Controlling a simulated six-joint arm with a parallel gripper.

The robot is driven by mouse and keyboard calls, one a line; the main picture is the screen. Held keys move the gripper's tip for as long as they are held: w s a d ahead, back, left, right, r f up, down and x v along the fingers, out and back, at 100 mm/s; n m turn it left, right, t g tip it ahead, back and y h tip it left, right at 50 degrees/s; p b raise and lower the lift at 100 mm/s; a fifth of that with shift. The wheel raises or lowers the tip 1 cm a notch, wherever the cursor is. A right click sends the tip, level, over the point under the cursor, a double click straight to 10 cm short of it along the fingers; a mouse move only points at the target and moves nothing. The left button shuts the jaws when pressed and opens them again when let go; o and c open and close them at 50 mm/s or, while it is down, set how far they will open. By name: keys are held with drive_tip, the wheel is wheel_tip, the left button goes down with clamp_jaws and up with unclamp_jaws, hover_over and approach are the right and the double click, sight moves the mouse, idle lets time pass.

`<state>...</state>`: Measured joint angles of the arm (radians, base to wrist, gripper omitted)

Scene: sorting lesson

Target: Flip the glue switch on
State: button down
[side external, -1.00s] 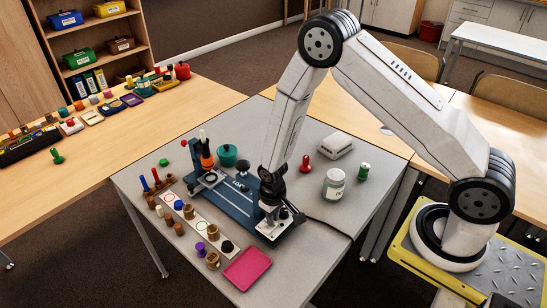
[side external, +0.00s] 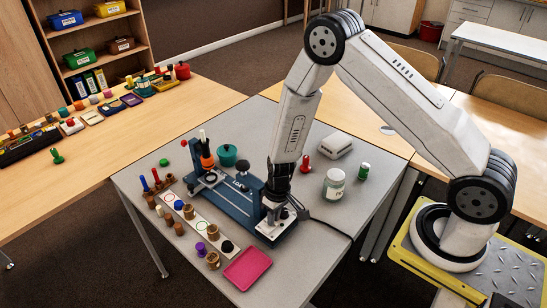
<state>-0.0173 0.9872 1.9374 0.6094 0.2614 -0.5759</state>
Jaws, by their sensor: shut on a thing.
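The blue machine (side external: 238,196) stands on the grey table, with a light metal plate (side external: 270,232) at its near right end. My gripper (side external: 281,204) points down over this end. Its dark jaws are shut on a small part there that looks like the glue switch. The jaws mostly hide that part, and its position cannot be read.
A pink tray (side external: 247,267) and a strip with several small pegs (side external: 200,225) lie in front. A red peg (side external: 305,165), a white jar (side external: 334,184), a green bottle (side external: 364,172) and a white box (side external: 335,147) stand right and behind. A dark cable (side external: 330,227) runs right.

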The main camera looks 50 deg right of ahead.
drive_tip(key=shift+s+f, duration=0.1)
drive_tip(key=shift+s, duration=0.15)
drive_tip(key=c, duration=1)
unclamp_jaws()
drive_tip(key=shift+o, duration=0.4)
drive_tip(key=shift+w, duration=0.15)
drive_tip(key=shift+r, duration=0.25)
drive_tip(key=shift+d+r, duration=0.25)
drive_tip(key=shift+r, duration=1.1)
drive_tip(key=shift+d+r, duration=0.25)
drive_tip(key=shift+r, duration=1.05)
drive_tip(key=shift+d+r, duration=0.1)
drive_tip(key=shift+r, duration=0.9)
